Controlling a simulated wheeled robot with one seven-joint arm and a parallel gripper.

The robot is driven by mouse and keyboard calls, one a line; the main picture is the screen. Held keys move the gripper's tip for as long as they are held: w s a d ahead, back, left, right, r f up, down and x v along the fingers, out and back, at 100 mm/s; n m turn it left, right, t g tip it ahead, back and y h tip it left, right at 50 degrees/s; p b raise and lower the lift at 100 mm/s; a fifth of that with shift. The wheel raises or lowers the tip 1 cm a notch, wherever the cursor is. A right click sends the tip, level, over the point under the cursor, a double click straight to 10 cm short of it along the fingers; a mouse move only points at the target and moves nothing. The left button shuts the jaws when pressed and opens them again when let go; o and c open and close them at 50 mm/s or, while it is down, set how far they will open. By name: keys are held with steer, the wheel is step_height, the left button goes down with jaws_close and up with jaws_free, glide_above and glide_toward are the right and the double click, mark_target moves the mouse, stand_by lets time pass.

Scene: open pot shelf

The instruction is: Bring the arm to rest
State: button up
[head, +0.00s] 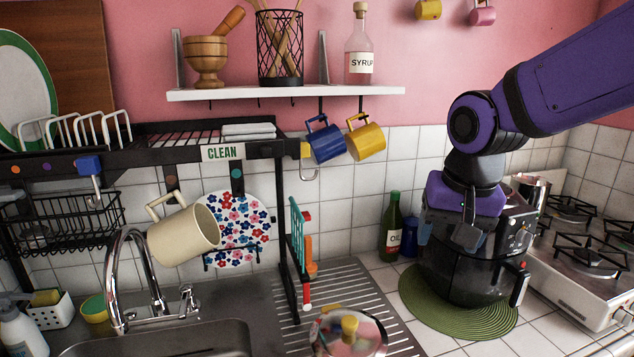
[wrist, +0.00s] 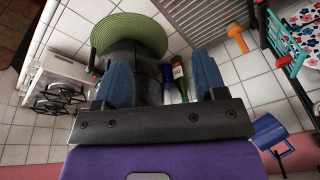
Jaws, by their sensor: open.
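My gripper (head: 446,236) hangs from my purple arm at the right in the head view, in front of the black air fryer (head: 465,268). Its jaws point down. In the wrist view, the two blue fingers of my gripper (wrist: 161,72) stand wide apart. Nothing is held between them. The green oil bottle (wrist: 180,82) and the dark air fryer show beyond the fingers, apart from them as far as I can tell. My gripper hides part of the air fryer in the head view.
The air fryer stands on a green round mat (head: 421,303). The oil bottle (head: 391,228) is left of it, the stove (head: 590,265) right. Blue (head: 326,141) and yellow (head: 366,139) mugs hang under the shelf (head: 290,93). A cream mug (head: 184,235) hangs above the sink.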

steer(key=s+d+r+n+t, duration=0.2)
steer(key=s+d+r, duration=0.3)
steer(key=s+d, duration=0.5)
steer(key=s, duration=0.3)
steer(key=shift+s+d+n+t, duration=0.15)
steer(key=shift+d+n+t, duration=0.15)
steer(key=shift+t, duration=0.1)
